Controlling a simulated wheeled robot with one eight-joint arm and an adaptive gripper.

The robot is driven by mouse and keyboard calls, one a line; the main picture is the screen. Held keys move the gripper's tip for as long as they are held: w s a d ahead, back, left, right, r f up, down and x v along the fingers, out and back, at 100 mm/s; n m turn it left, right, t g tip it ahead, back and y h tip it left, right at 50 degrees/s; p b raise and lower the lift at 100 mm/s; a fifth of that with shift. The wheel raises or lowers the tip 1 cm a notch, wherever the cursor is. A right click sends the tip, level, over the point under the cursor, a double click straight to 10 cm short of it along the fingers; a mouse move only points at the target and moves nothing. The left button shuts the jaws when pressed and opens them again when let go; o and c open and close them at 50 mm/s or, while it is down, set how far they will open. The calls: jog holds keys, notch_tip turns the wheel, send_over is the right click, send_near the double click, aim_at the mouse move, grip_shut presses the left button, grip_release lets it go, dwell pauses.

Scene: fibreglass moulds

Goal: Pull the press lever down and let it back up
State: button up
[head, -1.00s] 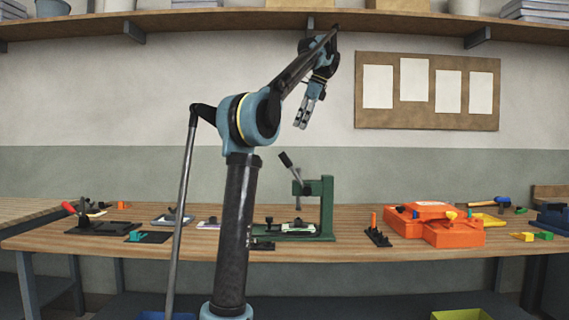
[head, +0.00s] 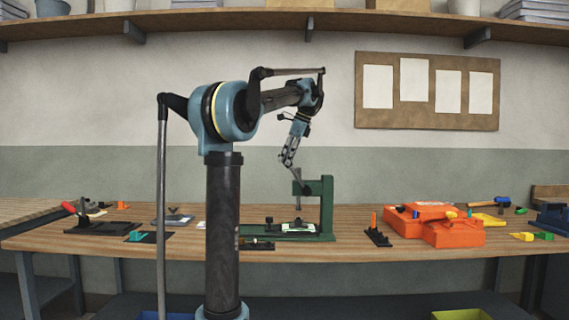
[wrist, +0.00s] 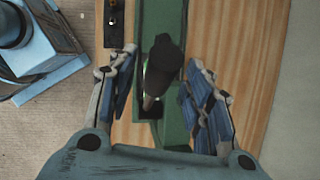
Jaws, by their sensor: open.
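The green press (head: 327,205) stands on the wooden bench with its column upright and a base plate at its foot. Its lever (head: 301,184) shows only in part in the head view, where my gripper covers the upper end. In the wrist view the lever's black handle (wrist: 163,60) lies between my fingers, with a gap on each side. My gripper (head: 287,160) is open and points down at the lever's top; it also shows in the wrist view (wrist: 160,90). I cannot tell in the head view whether a finger touches the handle.
An orange case (head: 435,222) and a black stand with an orange peg (head: 376,231) are right of the press. Black clamp fixtures (head: 95,218) stand at the left. The wooden bench (head: 350,250) is bare along its front edge.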

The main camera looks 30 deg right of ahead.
jog(key=shift+x, duration=0.95)
grip_shut()
jog(key=shift+d, duration=0.15)
